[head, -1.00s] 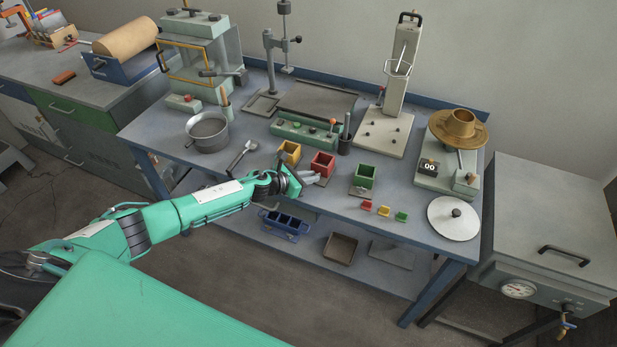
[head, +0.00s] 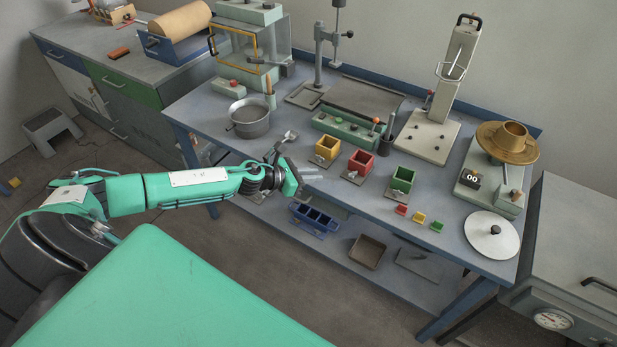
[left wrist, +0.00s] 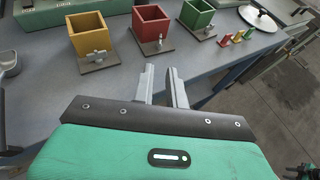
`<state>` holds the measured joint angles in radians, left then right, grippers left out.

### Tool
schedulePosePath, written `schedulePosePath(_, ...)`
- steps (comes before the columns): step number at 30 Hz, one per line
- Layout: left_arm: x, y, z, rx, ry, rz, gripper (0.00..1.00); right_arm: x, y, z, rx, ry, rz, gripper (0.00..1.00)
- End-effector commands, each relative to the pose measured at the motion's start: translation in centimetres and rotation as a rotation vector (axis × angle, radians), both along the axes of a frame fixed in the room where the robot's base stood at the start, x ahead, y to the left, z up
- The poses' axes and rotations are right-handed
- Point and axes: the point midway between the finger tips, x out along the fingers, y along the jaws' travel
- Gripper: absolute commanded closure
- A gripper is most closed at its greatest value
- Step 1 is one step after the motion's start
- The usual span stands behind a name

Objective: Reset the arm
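My left arm reaches in from the left of the head view. Its gripper (head: 312,173) is empty, at the bench's front edge, just in front of the yellow box (head: 327,147). In the left wrist view the two grey fingers (left wrist: 162,84) stand apart with a gap between them and nothing in it. Beyond them are the yellow box (left wrist: 90,36), the red box (left wrist: 150,23) and the green box (left wrist: 196,15), each on a small plate with a latch.
The blue bench (head: 290,110) carries a grey pot (head: 249,120), small red, yellow and green blocks (head: 419,217) and a round metal disc (head: 491,238). A blue divided tray (head: 314,216) and a brown tray (head: 368,251) sit on the lower shelf. Floor is clear in front.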

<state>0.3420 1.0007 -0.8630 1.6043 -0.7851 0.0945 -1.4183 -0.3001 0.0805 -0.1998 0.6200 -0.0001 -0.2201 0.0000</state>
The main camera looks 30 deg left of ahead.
Motion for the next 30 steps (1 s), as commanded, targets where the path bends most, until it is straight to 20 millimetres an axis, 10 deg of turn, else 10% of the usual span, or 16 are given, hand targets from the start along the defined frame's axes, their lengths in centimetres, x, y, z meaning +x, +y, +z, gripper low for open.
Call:
schedulePosePath(22,-0.8,0.3,0.4,-0.008,0.002,0.003,0.86,0.0,0.0,-0.3,0.0,-0.001,0.0,0.64)
schedulePosePath(30,-2.4,-6.7,1.3,-0.45,0.116,0.281,0.86,0.0,0.1,-0.3,0.001,-0.001,0.0,0.64)
